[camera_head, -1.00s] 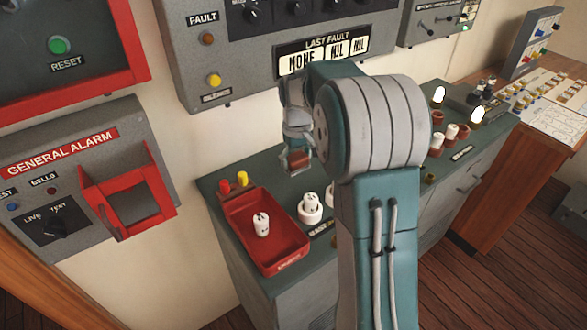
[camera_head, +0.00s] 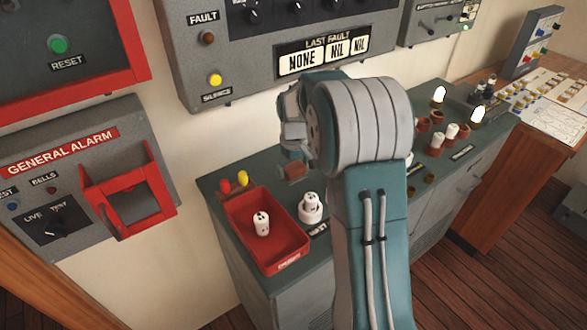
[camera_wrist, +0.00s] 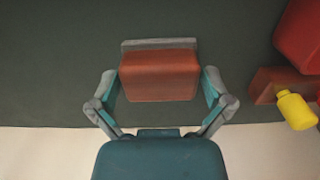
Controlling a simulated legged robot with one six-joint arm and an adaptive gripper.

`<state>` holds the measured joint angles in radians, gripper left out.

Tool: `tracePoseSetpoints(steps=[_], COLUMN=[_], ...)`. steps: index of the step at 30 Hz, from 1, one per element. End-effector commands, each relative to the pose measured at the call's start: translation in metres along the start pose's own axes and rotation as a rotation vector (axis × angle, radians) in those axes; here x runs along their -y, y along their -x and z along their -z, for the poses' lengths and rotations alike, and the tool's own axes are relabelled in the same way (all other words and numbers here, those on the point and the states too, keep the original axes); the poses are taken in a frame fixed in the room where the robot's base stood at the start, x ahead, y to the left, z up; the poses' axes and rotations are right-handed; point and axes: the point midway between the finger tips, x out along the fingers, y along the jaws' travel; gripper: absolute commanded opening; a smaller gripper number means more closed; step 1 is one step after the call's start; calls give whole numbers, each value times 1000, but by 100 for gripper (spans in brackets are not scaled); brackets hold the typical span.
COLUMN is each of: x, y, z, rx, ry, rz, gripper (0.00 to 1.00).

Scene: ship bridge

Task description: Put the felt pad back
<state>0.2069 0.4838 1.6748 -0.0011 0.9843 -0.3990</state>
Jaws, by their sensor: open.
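The felt pad (camera_wrist: 160,80) shows in the wrist view as a reddish-brown block with a grey strip along its far edge. In the head view the brown block (camera_head: 293,172) is at the back of the green-grey counter, right of the red tray, and appears to rest on the counter top. My gripper (camera_wrist: 163,84) is open, with one finger on each side of the block and narrow gaps between. In the head view my gripper (camera_head: 292,152) is just above the block, and my arm hides part of the counter behind it.
A red tray (camera_head: 238,222) holding a white cylinder (camera_head: 261,223) stands on the left of the counter (camera_head: 330,262). Red and yellow cylinders (camera_head: 243,178) stand behind it. Another white cylinder (camera_head: 311,207) is to its right. The wall panel (camera_head: 245,75) rises close behind.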

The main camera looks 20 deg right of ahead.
Motion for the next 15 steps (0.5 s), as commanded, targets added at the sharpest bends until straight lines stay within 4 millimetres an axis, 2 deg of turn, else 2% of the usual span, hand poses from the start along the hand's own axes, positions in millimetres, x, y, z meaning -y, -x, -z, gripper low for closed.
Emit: tracePoseSetpoints(steps=[4,7,15], x=[0,0,0], y=[2,12,67], z=[0,1,1], rx=[-1,-3,-5], ry=[0,0,0], rz=[0,-1,-2], gripper=[100,100,100])
